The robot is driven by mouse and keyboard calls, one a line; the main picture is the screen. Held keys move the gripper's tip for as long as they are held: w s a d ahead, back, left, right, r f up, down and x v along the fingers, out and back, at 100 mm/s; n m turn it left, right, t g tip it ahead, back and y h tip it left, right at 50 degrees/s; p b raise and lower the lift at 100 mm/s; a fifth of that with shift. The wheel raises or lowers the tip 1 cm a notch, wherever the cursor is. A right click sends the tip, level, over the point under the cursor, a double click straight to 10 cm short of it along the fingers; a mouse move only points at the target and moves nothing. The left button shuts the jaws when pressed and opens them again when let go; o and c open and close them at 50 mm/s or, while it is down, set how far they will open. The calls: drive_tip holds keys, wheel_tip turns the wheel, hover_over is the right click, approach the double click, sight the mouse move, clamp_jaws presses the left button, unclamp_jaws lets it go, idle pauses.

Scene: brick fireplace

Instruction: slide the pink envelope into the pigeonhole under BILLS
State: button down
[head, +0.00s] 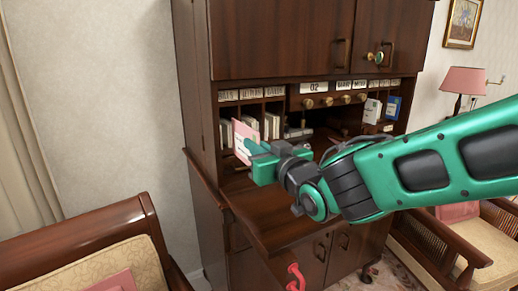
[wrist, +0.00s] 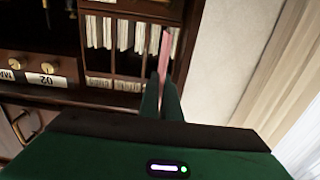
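The pink envelope (head: 241,136) stands on edge in my gripper (head: 253,151), in front of the left pigeonholes. In the wrist view the envelope (wrist: 164,50) shows as a thin pink strip between the two fingertips (wrist: 163,84). The gripper is shut on it. The BILLS label (head: 228,95) is the leftmost of three labels, and its pigeonhole (head: 226,112) is partly hidden behind the envelope. White papers show in that row.
LETTERS (head: 250,93) and CARDS (head: 274,91) pigeonholes adjoin on the right, with papers (head: 270,125) inside. Small drawers with brass knobs (head: 326,101) sit further right. The fold-down desk surface (head: 262,212) lies below my gripper. An armchair (head: 95,250) stands at the left front.

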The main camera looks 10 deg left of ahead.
sight(233, 133)
drive_tip(key=shift+f+x, duration=0.15)
drive_tip(key=shift+x, duration=3.7)
drive_tip(key=shift+f+x, duration=0.2)
drive_tip(key=shift+x, duration=3.6)
drive_tip(key=shift+a, duration=0.1)
drive_tip(key=c, duration=1.9)
unclamp_jaws()
drive_tip(key=v, duration=1)
drive_tip(key=shift+s+d, duration=0.2)
drive_tip(key=shift+d, duration=0.15)
